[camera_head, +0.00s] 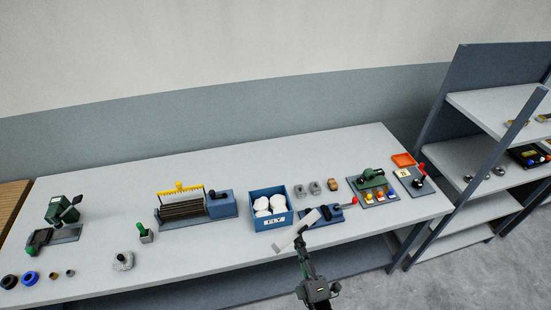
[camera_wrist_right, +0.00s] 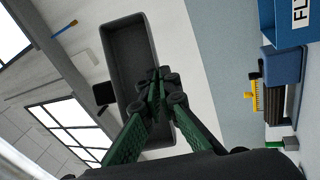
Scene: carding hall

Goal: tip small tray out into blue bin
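The small tray (camera_head: 292,233) is held up at the front edge of the bench, steeply tilted, and looks pale in the head view. The right wrist view shows its dark grey inside (camera_wrist_right: 128,62), which looks empty. My right gripper (camera_head: 302,246) is shut on the tray's edge, with its green fingers (camera_wrist_right: 158,88) meeting there in the wrist view. Part of the bin (camera_wrist_right: 292,28) shows in the wrist view. My left gripper is out of view.
A blue device with a red-knobbed lever (camera_head: 335,212) lies right of the bin, close to the tray. A toothed roller machine (camera_head: 183,208) stands left of the bin. Shelving (camera_head: 478,150) stands beyond.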

